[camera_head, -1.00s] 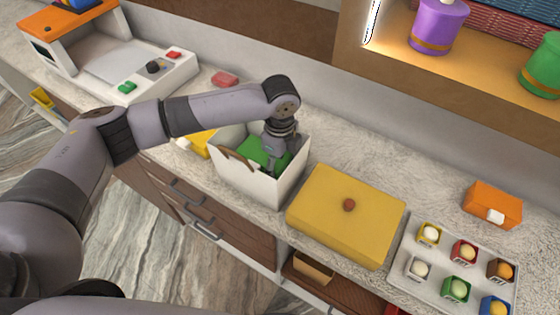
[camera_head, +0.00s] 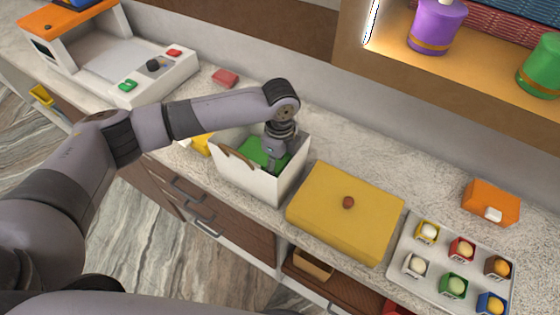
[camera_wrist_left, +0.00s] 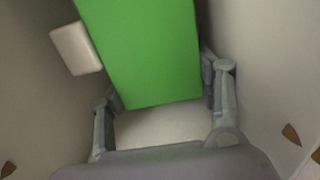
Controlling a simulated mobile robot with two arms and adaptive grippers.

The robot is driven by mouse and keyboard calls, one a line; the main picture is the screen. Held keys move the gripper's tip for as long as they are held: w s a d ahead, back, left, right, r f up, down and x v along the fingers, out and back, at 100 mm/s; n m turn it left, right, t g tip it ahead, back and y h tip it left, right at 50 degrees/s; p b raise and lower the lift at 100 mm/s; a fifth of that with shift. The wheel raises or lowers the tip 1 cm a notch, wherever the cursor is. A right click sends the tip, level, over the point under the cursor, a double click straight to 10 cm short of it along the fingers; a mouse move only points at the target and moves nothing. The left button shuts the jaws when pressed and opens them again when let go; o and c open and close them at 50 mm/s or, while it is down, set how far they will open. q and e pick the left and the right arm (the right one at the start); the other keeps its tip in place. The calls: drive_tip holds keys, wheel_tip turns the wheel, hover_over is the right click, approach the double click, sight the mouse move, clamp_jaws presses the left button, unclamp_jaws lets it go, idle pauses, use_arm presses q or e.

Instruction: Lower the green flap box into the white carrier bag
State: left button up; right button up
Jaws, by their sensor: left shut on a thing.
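The white carrier bag (camera_head: 258,185) stands open at the top on the counter, with brown handles at its rim. The green flap box (camera_head: 262,152) is inside the bag, below the rim. In the left wrist view the green box (camera_wrist_left: 148,50) fills the middle, with a small white block (camera_wrist_left: 76,48) at its left side. My left gripper (camera_head: 272,158) reaches down into the bag from above. Its fingers (camera_wrist_left: 163,108) are shut on the box, one on each side. The bag walls surround them. The bag's front wall hides the box's lower part. My right gripper is not in view.
A yellow lidded box (camera_head: 345,212) stands right of the bag. A yellow thing (camera_head: 201,144) is close on its left. A white tray (camera_head: 405,247) of small coloured cups and an orange box (camera_head: 490,203) are farther right. A machine with buttons (camera_head: 130,70) stands at left.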

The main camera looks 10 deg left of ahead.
use_arm(q)
drive_tip(key=o, duration=1.3)
drive_tip(key=c, duration=0.4)
drive_tip(key=shift+r, duration=0.15)
drive_tip(key=shift+r+p, duration=2.2)
drive_tip(key=shift+p, duration=0.35)
